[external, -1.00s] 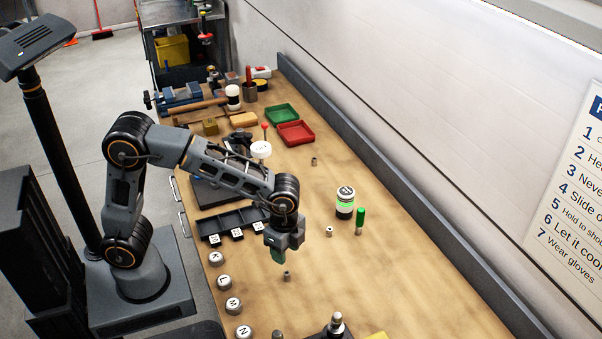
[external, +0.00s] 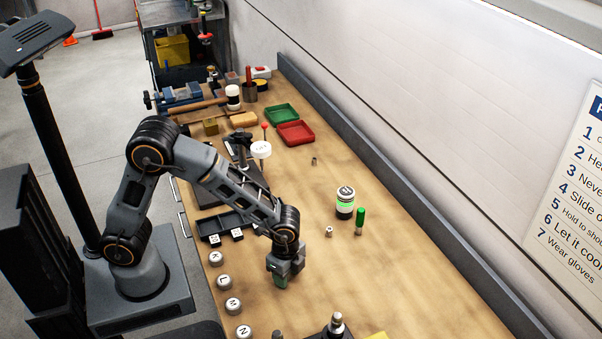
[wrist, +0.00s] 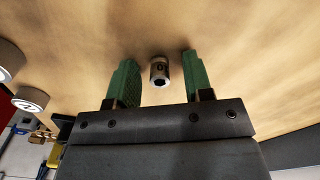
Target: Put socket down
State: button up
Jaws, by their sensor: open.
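A small grey metal socket (wrist: 159,72) stands on the wooden bench top, seen in the wrist view between my two green fingers. My gripper (wrist: 157,66) is open, with a gap on each side of the socket. In the external view my gripper (external: 281,280) points down low over the bench, and its fingers hide that socket. Another small socket (external: 329,231) stands farther right, and one more (external: 314,161) stands near the red tray.
Round lettered caps (external: 232,305) line the bench's left edge. A black compartment tray (external: 225,225) lies behind my gripper. A lettered canister (external: 345,203) and a green marker (external: 360,220) stand to the right. Red (external: 296,133) and green (external: 281,115) trays lie farther back.

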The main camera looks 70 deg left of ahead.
jog(key=shift+c, duration=0.3)
grip_shut()
jog(key=shift+r, duration=0.15)
jog(key=shift+r, duration=0.65)
jog(key=s+a+r+b, duration=0.2)
jog(key=s+a+r, duration=0.3)
jog(key=s+r, duration=0.6)
jog(key=shift+s+r, duration=0.25)
jog(key=shift+s, duration=0.8)
